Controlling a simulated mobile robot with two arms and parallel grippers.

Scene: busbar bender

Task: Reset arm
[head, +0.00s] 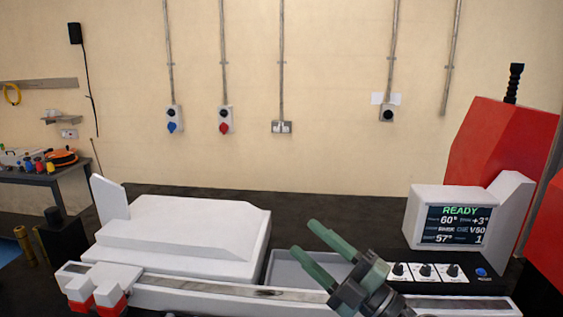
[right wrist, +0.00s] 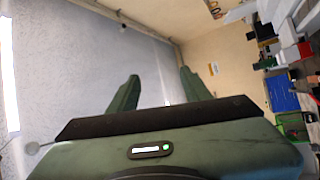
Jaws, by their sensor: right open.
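My right gripper (head: 308,248) shows at the lower middle of the head view, its two green fingers spread apart and pointing up and left. It is open, with nothing between the fingers. In the right wrist view the same gripper (right wrist: 157,90) has its fingers apart, with wall and room behind them. In the head view it is in front of a grey tray (head: 285,270) and left of the control panel (head: 425,272). My left gripper is not in view.
A white machine body (head: 185,225) stands left, with a metal rail (head: 210,290) in front and red-and-white blocks (head: 98,290) at its left end. A display (head: 458,225) reading READY and a red machine (head: 495,140) stand right. A side bench (head: 35,175) is far left.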

